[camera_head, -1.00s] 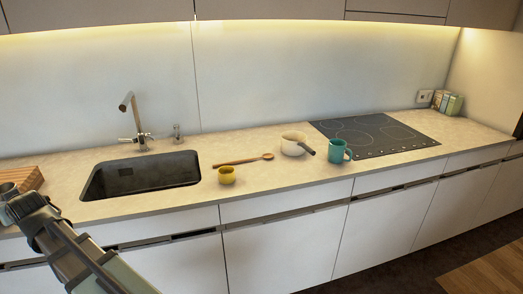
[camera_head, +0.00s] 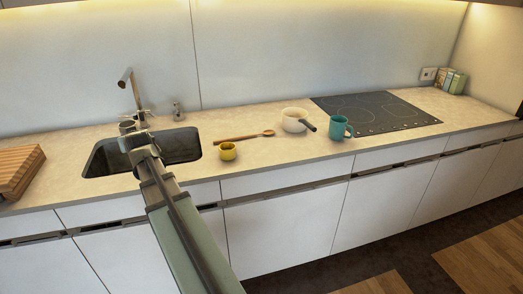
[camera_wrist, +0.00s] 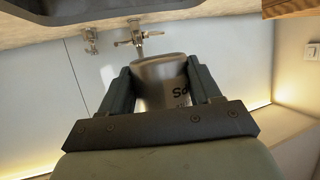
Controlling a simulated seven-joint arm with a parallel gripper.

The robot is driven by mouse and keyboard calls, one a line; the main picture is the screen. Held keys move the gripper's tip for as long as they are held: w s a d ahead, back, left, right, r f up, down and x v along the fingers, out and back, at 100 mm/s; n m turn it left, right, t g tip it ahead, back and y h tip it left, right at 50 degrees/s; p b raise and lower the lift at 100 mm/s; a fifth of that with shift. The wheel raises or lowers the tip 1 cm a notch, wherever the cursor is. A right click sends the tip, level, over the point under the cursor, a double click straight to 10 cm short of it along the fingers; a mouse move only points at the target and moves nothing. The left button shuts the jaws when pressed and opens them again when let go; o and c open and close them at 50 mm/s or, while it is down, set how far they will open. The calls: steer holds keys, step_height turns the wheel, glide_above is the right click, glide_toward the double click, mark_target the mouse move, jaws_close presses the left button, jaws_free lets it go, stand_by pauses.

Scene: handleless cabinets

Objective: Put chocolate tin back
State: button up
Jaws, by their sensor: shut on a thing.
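My gripper (camera_head: 136,136) is over the sink's left part in the head view. It is shut on a grey metal tin (camera_head: 127,127), whose top shows beyond the gripper. In the wrist view my gripper (camera_wrist: 158,75) has its two dark fingers on either side of the tin (camera_wrist: 158,88). Dark lettering starting "So" shows on the tin's side; the rest is hidden by a finger. I cannot read whether it says chocolate.
The tap (camera_head: 133,92) stands just behind my gripper. A wooden block (camera_head: 18,170) is at left. A yellow cup (camera_head: 228,151), wooden spoon (camera_head: 245,136), white pan (camera_head: 293,119) and teal mug (camera_head: 340,128) stand right of the sink (camera_head: 180,146). Boxes or books (camera_head: 449,81) stand far right.

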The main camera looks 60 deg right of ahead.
steer(key=s+d+f+m+g+h, duration=0.1)
steer(key=s+d+m+h, duration=0.1)
steer(key=s+d, duration=0.65)
steer(key=s+d+f+m+g+h, duration=0.15)
steer(key=s+d, duration=0.45)
steer(key=d, duration=0.6)
steer(key=m+g+h, duration=0.3)
steer(key=m+g, duration=0.1)
steer(key=m, duration=0.1)
glide_above(270, 151)
steer(key=shift+n, duration=0.25)
steer(key=shift+a+f, duration=0.15)
steer(key=shift+f, duration=5.05)
steer(key=shift+f, duration=0.15)
steer(key=o, duration=1.1)
steer(key=shift+r, duration=0.2)
steer(key=v, duration=0.7)
steer(key=shift+a+r, duration=0.2)
steer(key=shift+a, duration=0.05)
